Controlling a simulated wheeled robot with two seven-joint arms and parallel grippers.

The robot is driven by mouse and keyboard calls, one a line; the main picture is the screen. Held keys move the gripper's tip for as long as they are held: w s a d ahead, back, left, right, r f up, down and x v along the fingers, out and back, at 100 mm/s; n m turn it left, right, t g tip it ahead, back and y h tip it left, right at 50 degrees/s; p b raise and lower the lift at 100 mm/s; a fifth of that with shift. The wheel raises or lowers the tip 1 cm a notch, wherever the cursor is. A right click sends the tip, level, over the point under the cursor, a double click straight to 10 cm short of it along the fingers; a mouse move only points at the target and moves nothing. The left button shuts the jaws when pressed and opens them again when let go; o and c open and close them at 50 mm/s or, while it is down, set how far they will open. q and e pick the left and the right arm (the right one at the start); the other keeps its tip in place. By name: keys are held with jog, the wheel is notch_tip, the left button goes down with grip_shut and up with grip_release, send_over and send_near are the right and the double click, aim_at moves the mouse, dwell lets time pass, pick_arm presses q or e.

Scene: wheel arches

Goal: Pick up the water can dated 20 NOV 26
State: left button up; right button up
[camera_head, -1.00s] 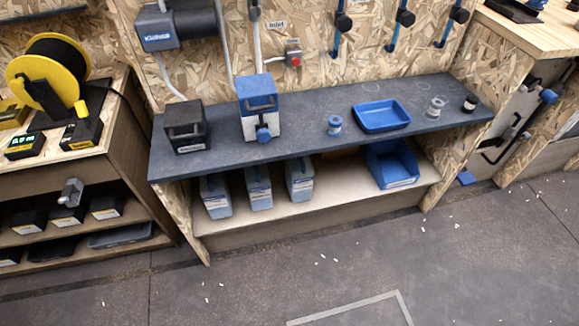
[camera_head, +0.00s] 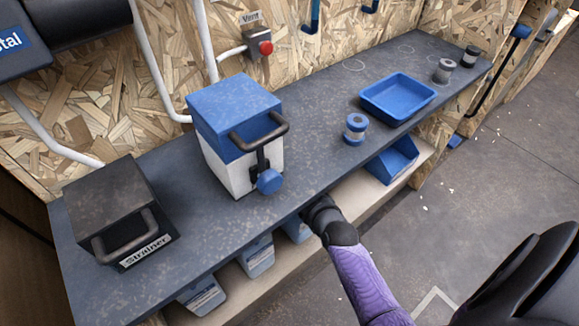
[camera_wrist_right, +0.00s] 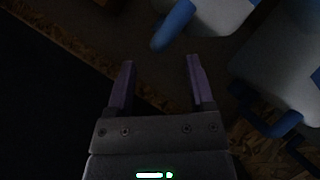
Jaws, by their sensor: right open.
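Three pale grey-blue water cans stand on the low shelf under the bench: a left one (camera_head: 202,297), a middle one (camera_head: 258,257) and a right one (camera_head: 297,230). The bench top hides their upper parts, and I cannot read any date. My right gripper (camera_head: 320,212) is at the bench's front edge, beside the right can; its fingertips are hidden there. In the dark right wrist view, the gripper (camera_wrist_right: 160,82) is open and empty. Ahead of it is a can (camera_wrist_right: 220,14) with a blue handle, and another can (camera_wrist_right: 282,55) is at the right. My left gripper is not in view.
The dark bench top (camera_head: 310,185) overhangs the shelf (camera_head: 345,212). On it stand a black strainer box (camera_head: 112,205), a blue-and-white unit (camera_head: 235,125), a small blue-capped spool (camera_head: 355,128) and a blue tray (camera_head: 398,98). A blue bin (camera_head: 393,160) sits on the shelf's right part.

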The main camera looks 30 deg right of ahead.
jog(key=b+x, duration=0.3)
jog(key=x, duration=0.1)
jog(key=shift+w+f, duration=0.2)
jog(key=shift+w, duration=0.1)
jog(key=shift+r, duration=0.25)
jog(key=shift+c, duration=0.6)
jog(key=c, duration=0.5)
grip_shut()
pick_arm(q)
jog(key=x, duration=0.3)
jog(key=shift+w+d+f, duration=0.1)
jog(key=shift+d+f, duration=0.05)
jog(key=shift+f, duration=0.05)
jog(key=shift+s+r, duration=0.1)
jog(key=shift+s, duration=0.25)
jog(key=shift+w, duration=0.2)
pick_arm(e)
jog(key=shift+f, duration=0.1)
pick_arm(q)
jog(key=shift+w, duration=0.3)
